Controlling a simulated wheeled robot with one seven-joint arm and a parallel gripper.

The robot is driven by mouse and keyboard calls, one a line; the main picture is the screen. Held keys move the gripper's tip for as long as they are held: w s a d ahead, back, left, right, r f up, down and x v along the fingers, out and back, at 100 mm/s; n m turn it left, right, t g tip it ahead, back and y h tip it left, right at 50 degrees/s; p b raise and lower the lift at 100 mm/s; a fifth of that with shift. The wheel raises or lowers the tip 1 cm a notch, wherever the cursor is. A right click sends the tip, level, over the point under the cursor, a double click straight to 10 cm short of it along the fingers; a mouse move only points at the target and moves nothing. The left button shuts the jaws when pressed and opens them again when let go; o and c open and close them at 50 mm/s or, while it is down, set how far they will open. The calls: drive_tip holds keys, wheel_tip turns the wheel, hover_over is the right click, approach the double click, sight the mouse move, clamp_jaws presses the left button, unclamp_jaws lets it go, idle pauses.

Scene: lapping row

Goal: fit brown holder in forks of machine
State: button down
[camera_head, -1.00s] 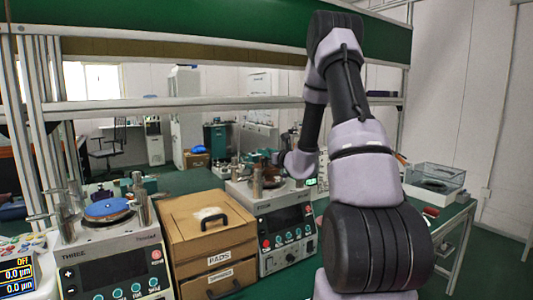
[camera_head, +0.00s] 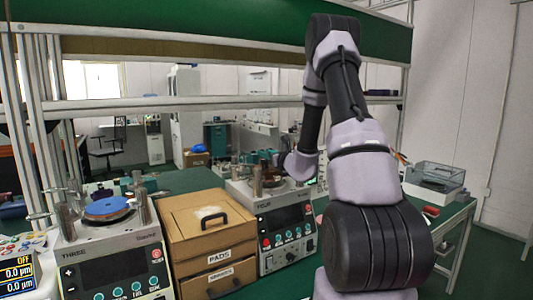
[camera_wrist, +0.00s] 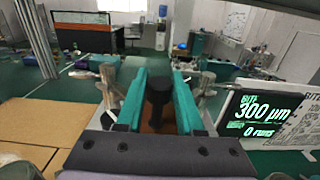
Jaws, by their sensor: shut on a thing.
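The machine labelled FOUR (camera_head: 286,232) stands at the middle of the bench in the head view. My gripper (camera_wrist: 158,92) has teal fingers on both sides of the black knob of the brown holder (camera_wrist: 158,126). The holder's brown part shows below the knob, partly hidden by the fingers and the gripper's dark body. Metal fork posts stand left (camera_wrist: 107,85) and right (camera_wrist: 205,88) of the fingers in the wrist view. In the head view my wrist covers part of the machine's top. I cannot tell whether the holder touches the forks.
A brown drawer box (camera_head: 207,228) labelled PADS stands directly left of the machine. Machine THREE (camera_head: 112,262), with a blue-topped disc (camera_head: 107,207), is farther left. A lit display (camera_wrist: 262,115) reading 300 µm shows right of the fingers. A clear box (camera_head: 434,178) stands at the right.

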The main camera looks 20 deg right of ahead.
drive_tip(key=shift+f, duration=0.55)
drive_tip(key=shift+c, duration=2.3)
unclamp_jaws()
drive_tip(key=shift+s, duration=0.1)
drive_tip(key=s+d, duration=0.2)
drive_tip(key=s, duration=0.8)
drive_tip(key=shift+s, duration=0.2)
